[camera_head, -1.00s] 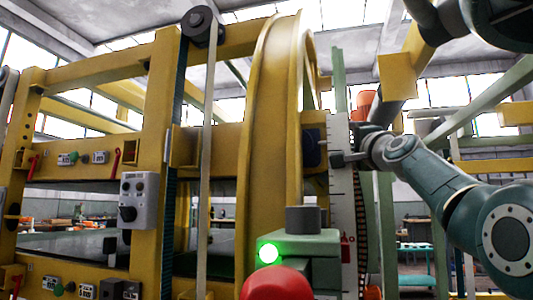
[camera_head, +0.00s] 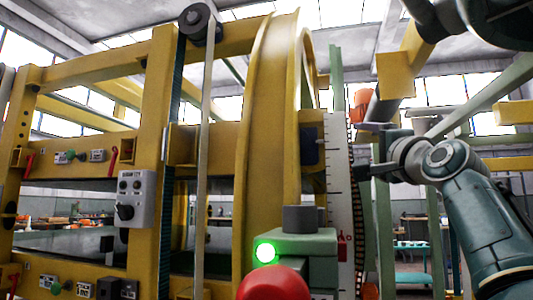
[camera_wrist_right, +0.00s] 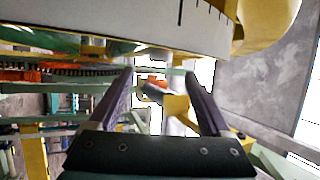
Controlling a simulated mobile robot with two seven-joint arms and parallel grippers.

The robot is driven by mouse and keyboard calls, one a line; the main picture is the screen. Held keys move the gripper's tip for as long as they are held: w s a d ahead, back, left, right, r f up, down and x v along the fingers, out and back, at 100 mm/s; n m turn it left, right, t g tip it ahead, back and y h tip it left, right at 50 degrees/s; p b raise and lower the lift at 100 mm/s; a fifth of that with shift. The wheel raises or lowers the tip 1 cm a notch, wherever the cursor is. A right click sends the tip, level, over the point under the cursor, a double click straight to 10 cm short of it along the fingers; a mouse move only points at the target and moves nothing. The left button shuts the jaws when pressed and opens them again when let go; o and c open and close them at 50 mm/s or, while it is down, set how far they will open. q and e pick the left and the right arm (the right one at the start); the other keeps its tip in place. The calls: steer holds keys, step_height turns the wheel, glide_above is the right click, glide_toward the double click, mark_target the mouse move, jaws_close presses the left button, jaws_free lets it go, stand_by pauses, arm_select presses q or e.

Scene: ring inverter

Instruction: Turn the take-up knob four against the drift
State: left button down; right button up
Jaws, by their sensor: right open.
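I cannot tell which control is take-up knob four; the small labels are not readable. A control box (camera_head: 136,199) with a dark rotary knob (camera_head: 125,212) is on a yellow post at the left. A dark grey cylinder (camera_head: 304,218) stands on a green housing (camera_head: 322,244) with a lit green lamp (camera_head: 265,252). My right gripper (camera_head: 362,172) is beside the white graduated scale (camera_head: 339,190), right of these controls. In the wrist view its two fingers (camera_wrist_right: 160,75) are apart with nothing between them. My left gripper is not in view.
A large yellow ring (camera_head: 262,130) rises in the middle. A red dome (camera_head: 273,284) is low in front of the housing. Small green knobs (camera_head: 70,155) and red levers (camera_head: 112,161) line the left rails. Yellow and green beams stand at the right.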

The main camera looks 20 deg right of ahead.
mark_target(344, 143)
steer(key=w+r+g+p, duration=0.1)
steer(key=w+p, duration=0.1)
steer(key=w+d+r+m+p, duration=0.1)
steer(key=w+p, duration=0.2)
steer(key=w+d+r+g+p, duration=0.1)
steer(key=w+p, duration=0.1)
steer(key=shift+w+r+m+g, duration=0.2)
steer(key=shift+m+g, duration=0.1)
steer(key=shift+x, duration=0.8)
steer(key=shift+c, duration=0.4)
